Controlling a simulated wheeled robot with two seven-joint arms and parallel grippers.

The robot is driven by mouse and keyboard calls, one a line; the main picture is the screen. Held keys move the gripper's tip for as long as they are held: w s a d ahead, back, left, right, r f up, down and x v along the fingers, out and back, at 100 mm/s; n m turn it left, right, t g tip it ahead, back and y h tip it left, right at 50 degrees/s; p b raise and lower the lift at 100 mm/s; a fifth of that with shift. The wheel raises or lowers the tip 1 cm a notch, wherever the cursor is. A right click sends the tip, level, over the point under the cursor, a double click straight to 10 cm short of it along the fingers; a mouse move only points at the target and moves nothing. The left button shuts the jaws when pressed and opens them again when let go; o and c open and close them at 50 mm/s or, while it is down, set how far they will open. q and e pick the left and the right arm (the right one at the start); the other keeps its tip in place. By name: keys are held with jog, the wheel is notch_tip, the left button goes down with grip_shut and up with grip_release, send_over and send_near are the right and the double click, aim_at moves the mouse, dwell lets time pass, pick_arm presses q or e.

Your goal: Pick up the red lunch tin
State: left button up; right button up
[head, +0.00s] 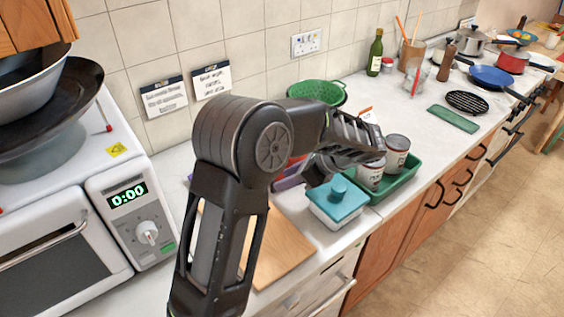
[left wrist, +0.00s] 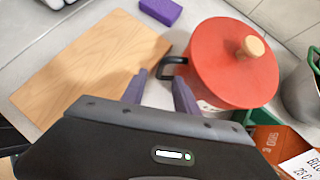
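In the left wrist view a round red lidded tin (left wrist: 228,70) stands upright on the counter, with a pale wooden knob and a dark side handle. In the head view only a small red part of it (head: 294,164) shows behind my arm. My left gripper (left wrist: 160,92) has its two fingers apart with nothing between them. Its fingertips are close to the tin's handle; I cannot tell whether they touch. In the head view my left gripper (head: 318,171) is above the counter, its fingers mostly hidden. My right gripper is not in view.
A wooden board (left wrist: 92,66) and a purple block (left wrist: 160,9) lie near the tin. A teal-lidded box (head: 338,203) and a green tray (head: 404,181) with cans (head: 397,154) stand close by. A microwave (head: 55,255) is at the left. A green colander (head: 318,92) is behind.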

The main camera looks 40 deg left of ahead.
pick_arm(q)
jog(key=p+x, duration=0.1)
jog(key=x, duration=0.4)
jog(key=shift+r, duration=0.1)
jog(key=shift+c, duration=0.3)
grip_shut()
dwell(1.4)
